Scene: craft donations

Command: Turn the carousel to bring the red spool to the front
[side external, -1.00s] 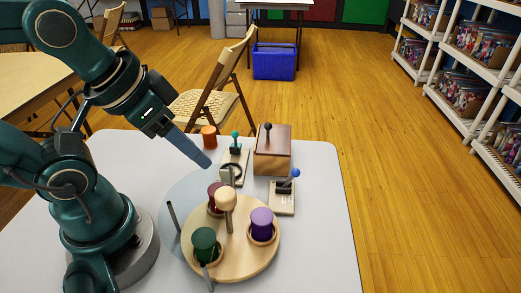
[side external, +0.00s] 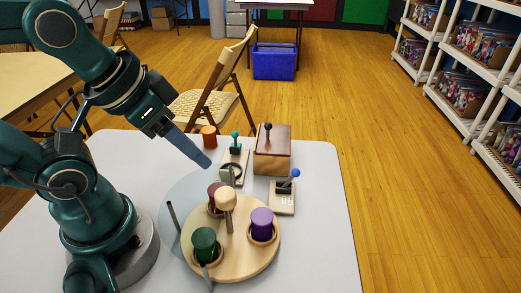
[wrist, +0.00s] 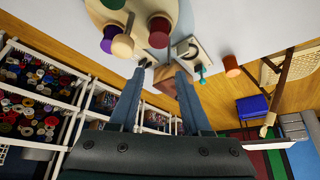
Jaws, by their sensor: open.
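The carousel is a round pale wooden disc (side external: 240,262) on the table, with a beige round knob (side external: 226,199) standing at its middle. The dark red spool (side external: 214,192) sits on its far left part, partly behind the knob. A green spool (side external: 204,242) sits at the near left and a purple spool (side external: 262,223) at the right. My gripper (side external: 206,163) is above the table beyond the disc, apart from the red spool and knob. In the wrist view my gripper (wrist: 162,66) shows two spread fingers with nothing between them; the red spool (wrist: 159,31) lies beyond them.
Thin grey posts (side external: 174,216) stand around the disc. Behind it are an orange spool (side external: 209,136), a teal-knobbed lever (side external: 235,146), a wooden box (side external: 272,158) with a black-knobbed stick, and a blue-knobbed lever (side external: 284,197). The table's right side (side external: 325,240) is clear.

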